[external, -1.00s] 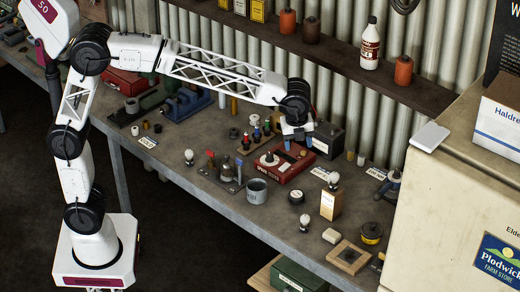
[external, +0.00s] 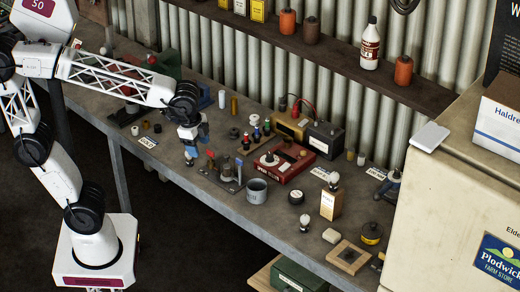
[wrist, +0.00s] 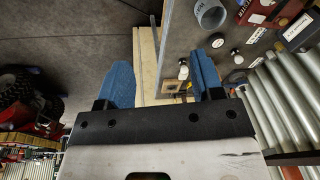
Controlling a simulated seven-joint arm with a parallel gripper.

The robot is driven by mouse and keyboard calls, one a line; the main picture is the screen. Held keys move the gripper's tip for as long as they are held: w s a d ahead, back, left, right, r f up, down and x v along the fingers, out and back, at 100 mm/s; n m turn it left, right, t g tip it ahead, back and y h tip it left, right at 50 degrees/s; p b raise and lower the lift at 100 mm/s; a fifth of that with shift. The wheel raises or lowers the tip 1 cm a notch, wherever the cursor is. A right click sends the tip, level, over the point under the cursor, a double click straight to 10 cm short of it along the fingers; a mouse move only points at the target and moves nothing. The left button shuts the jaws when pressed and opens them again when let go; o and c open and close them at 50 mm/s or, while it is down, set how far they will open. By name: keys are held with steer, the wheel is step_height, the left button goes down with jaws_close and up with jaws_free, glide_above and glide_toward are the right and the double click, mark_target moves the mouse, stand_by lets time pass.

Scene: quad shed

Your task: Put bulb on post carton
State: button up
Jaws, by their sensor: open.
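A tan carton (external: 330,205) stands upright on the right of the bench.
A wooden frame (external: 348,257) and a yellow-black tin (external: 372,233) lie to the right.

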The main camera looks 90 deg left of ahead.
steer(key=s+f+n, duration=0.2)
steer(key=s+f, duration=0.1)
steer(key=s, duration=0.4)
steer(key=s+f+n, duration=0.3)
steer(key=s, duration=0.4)
steer(key=shift+a+f+n+t, duration=0.2)
steer(key=shift+f+n+t, duration=0.05)
steer(key=shift+n+t, duration=0.05)
